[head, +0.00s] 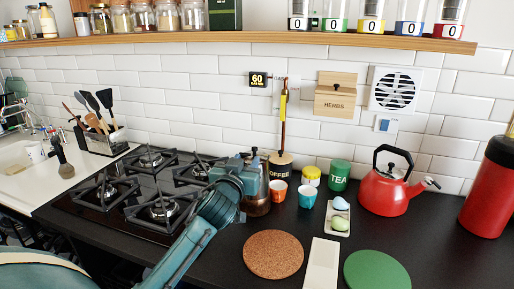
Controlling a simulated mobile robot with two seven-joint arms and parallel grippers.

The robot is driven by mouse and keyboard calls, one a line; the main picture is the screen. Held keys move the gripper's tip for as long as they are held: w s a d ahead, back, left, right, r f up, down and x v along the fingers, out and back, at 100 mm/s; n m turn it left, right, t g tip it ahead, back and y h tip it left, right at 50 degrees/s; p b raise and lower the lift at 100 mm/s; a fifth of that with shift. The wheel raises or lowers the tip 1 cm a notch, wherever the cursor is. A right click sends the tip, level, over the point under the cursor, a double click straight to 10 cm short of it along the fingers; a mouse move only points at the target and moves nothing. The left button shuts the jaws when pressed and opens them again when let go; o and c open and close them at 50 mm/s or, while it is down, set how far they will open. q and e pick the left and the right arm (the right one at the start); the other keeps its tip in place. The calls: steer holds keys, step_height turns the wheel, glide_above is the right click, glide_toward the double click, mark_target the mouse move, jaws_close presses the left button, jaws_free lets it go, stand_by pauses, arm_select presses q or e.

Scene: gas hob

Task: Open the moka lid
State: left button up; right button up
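The moka pot (258,204) stands on the black counter just right of the hob. Its lower part looks dark brown and glossy, and its upper part is mostly hidden behind my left gripper. A small dark knob shows above the gripper, perhaps that of the lid; I cannot tell how the lid stands. My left gripper (241,170) is at the upper part of the pot, in front of it and to its left. Its fingers are too small and overlapped to show whether they are open, shut or touching the pot. My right gripper is not in view.
The gas hob (112,207) lies left. Close right of the pot are an orange cup (278,191), a teal cup (307,197) and a coffee tin (281,168). A red kettle (385,193) stands farther right. A cork mat (273,255) and green mat (376,272) lie in front.

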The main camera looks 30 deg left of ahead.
mark_target(254, 149)
arm_select(q)
steer(key=x, duration=0.9)
steer(key=shift+f, duration=0.15)
jaws_close()
